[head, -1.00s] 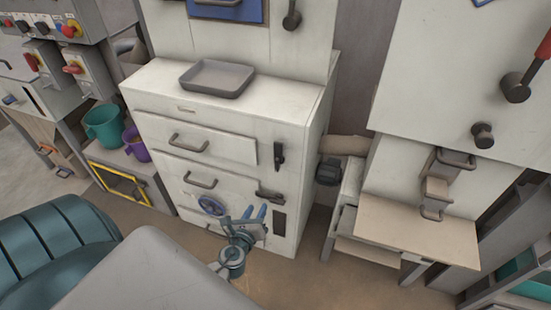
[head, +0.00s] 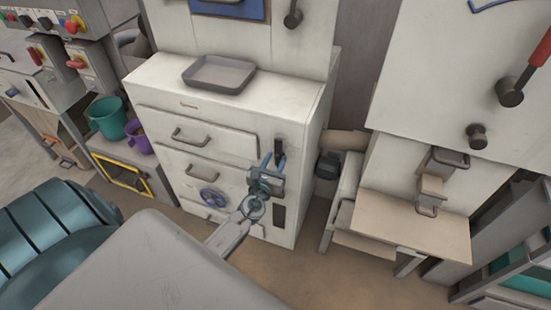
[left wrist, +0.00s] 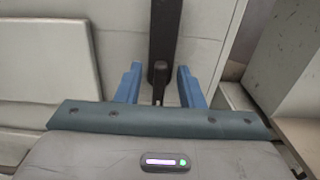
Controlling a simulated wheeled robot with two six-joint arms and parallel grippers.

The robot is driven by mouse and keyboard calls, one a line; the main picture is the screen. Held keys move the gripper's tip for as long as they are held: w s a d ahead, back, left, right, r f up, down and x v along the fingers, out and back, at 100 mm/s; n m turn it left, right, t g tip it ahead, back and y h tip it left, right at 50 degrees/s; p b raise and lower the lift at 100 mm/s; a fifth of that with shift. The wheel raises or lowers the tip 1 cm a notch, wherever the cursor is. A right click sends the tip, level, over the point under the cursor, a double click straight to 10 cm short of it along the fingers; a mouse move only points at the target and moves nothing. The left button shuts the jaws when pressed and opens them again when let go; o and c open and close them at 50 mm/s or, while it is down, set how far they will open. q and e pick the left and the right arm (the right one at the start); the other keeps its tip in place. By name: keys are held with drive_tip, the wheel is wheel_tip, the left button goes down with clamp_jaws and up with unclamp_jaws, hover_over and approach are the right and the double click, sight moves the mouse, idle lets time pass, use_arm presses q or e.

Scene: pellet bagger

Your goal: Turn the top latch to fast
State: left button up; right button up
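The top latch (head: 279,145) is a dark upright plate with a handle on the right side of the white cabinet front. In the left wrist view its dark plate (left wrist: 165,28) runs down from the top edge, and its handle hangs down between my fingers. My left gripper (head: 273,160) is at the latch's lower end, fingers pointing at the cabinet. In the left wrist view my left gripper (left wrist: 159,70) is open, with a blue finger on each side of the handle and gaps showing. My right gripper is not in view.
The white cabinet has drawers with bar handles (head: 190,138), a blue handwheel (head: 210,197) and a grey tray (head: 218,73) on top. A small bench (head: 410,228) stands to the right. Teal and purple buckets (head: 108,118) stand at left. Open floor lies in front.

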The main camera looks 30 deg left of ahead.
use_arm(q)
drive_tip(key=shift+w, duration=0.3)
clamp_jaws()
